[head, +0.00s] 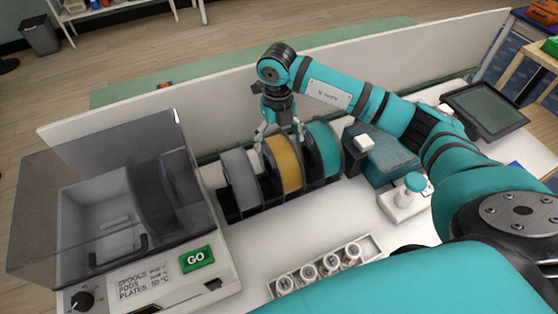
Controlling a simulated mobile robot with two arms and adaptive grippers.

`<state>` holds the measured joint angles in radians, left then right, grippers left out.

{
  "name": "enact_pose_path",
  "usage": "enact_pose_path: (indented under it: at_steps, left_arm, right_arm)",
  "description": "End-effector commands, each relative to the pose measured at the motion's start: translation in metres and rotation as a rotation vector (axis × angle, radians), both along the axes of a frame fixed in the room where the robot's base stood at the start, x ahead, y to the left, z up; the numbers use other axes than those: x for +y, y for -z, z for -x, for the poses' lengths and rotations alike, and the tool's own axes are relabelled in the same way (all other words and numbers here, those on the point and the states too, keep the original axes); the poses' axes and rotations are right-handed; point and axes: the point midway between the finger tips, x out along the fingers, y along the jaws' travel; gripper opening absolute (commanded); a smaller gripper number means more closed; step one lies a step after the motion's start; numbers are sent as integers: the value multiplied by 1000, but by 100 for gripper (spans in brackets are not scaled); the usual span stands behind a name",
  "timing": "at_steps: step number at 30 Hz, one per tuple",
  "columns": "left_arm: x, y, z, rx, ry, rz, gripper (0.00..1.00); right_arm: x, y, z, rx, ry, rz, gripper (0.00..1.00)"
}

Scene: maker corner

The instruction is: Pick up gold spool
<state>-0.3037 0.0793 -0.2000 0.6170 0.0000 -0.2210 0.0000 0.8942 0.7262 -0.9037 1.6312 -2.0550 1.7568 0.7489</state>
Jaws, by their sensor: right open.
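The gold spool (284,163) stands upright in a dark rack (228,207), between a grey spool (241,178) on its left and a teal spool (325,148) on its right. My right gripper (279,142) points down at the top of the gold spool. Its fingers are open, one to each side of the spool's upper rim. I cannot tell whether they touch it. My left gripper is not in view.
A clear-lidded box (110,200) with a green GO button stands at the left. A tray (376,246) of labelled pods lies in front. A tablet (485,106) and a teal-capped device (405,200) are at the right. A white panel (225,103) runs behind the rack.

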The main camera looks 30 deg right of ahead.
Motion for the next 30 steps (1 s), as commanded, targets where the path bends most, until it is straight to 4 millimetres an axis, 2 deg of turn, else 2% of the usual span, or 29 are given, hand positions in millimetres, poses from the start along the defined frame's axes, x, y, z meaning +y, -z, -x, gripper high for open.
enact_pose_path:
  at_steps: [8,12,16,25,30]
  left_arm:
    - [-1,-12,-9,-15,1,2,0]
    - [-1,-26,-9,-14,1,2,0]
    - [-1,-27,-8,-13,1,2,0]
    - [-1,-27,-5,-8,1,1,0]
    - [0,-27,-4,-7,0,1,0]
  right_arm:
    - [0,19,2,3,1,0,89]
    - [-1,40,7,5,0,0,89]
    - [-1,57,5,1,1,-1,89]
    - [-1,63,5,-1,-1,0,89]
    - [-1,63,5,-1,-1,0,67]
